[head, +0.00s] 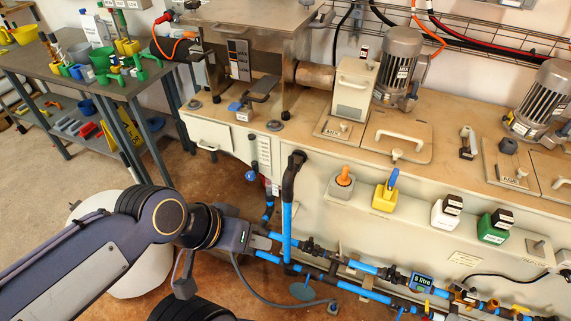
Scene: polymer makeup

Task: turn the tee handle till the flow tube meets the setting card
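A dark setting card reading what looks like "6 litre" (421,283) is fixed by the lower blue-and-black pipes at the bottom right. Small brass-coloured and red fittings (466,297) sit on the pipe right of the card. I cannot tell which piece is the tee handle or the flow tube; they are too small to make out. My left gripper (264,242) reaches in from the left, its tip close to the upright blue pipe (287,228) and well left of the card. Its finger gap is not clear. My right gripper is not in view.
A beige machine bench (345,228) with motors (401,62) fills the right. Its front ledge carries yellow (385,198), white (445,213) and green (494,228) blocks. A grey hose (262,296) hangs below my gripper. A tool table (125,85) stands at the upper left; brown floor shows between.

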